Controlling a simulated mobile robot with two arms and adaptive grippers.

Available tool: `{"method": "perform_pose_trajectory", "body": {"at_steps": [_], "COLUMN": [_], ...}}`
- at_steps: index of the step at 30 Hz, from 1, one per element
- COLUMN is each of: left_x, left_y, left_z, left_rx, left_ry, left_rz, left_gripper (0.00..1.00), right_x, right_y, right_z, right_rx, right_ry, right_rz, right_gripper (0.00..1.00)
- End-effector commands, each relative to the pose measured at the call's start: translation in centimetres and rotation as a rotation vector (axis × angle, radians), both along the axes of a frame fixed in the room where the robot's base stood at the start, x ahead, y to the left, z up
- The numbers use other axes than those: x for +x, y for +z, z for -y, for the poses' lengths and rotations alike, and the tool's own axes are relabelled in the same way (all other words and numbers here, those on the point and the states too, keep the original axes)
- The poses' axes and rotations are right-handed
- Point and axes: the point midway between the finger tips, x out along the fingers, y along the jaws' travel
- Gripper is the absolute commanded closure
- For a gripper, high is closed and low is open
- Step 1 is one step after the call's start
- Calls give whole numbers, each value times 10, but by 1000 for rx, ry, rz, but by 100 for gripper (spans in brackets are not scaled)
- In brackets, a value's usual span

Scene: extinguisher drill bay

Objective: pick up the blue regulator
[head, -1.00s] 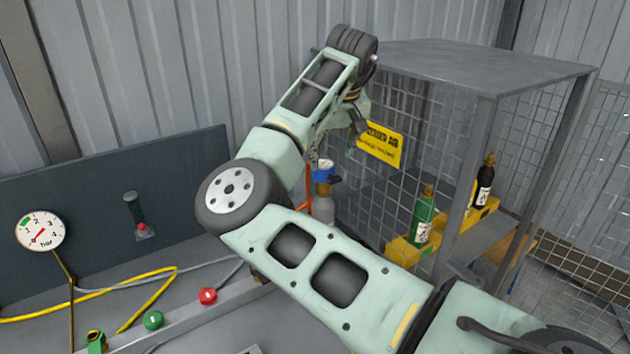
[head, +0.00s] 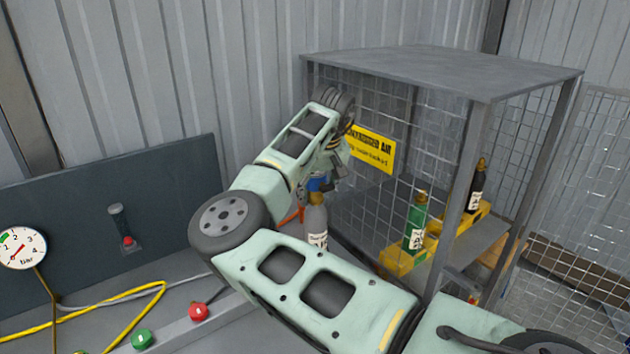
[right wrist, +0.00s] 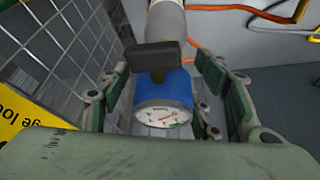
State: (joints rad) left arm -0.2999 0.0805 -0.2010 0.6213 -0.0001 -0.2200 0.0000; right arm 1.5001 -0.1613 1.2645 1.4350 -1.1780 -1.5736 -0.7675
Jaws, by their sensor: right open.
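The blue regulator (head: 320,183) sits at the top of a grey gas cylinder (head: 316,222), partly hidden by my right gripper in the head view. In the right wrist view the regulator (right wrist: 165,92) shows a round white gauge face, with a dark block above it and the grey cylinder (right wrist: 167,20) beyond. My right gripper (right wrist: 166,85) is open, with green-padded fingers on both sides of the regulator. Whether they touch it I cannot tell. In the head view my right gripper (head: 335,160) is above the cylinder. My left gripper is not in view.
A mesh cage (head: 440,70) stands right beside the cylinder, with a yellow sign (head: 372,150). A green bottle (head: 416,222) and a black bottle (head: 477,188) stand in a yellow rack. A bench panel with a pressure gauge (head: 20,248) and yellow hose (head: 140,310) is at left.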

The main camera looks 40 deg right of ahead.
Motion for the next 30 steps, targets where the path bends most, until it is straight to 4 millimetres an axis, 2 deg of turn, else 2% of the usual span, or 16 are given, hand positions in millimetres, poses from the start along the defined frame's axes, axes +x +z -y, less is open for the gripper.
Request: {"method": "perform_pose_trajectory", "body": {"at_steps": [5, 21, 30], "left_x": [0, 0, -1], "left_y": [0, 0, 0], "left_z": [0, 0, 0], "left_rx": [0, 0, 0], "left_ry": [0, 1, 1], "left_rz": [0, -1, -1], "left_gripper": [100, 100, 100], "right_x": [0, 0, 0], "right_y": [0, 0, 1], "right_z": [0, 0, 0], "right_rx": [0, 0, -1], "right_ry": [0, -1, 0], "right_rz": [0, 0, 2], "right_gripper": [44, 91, 91]}}
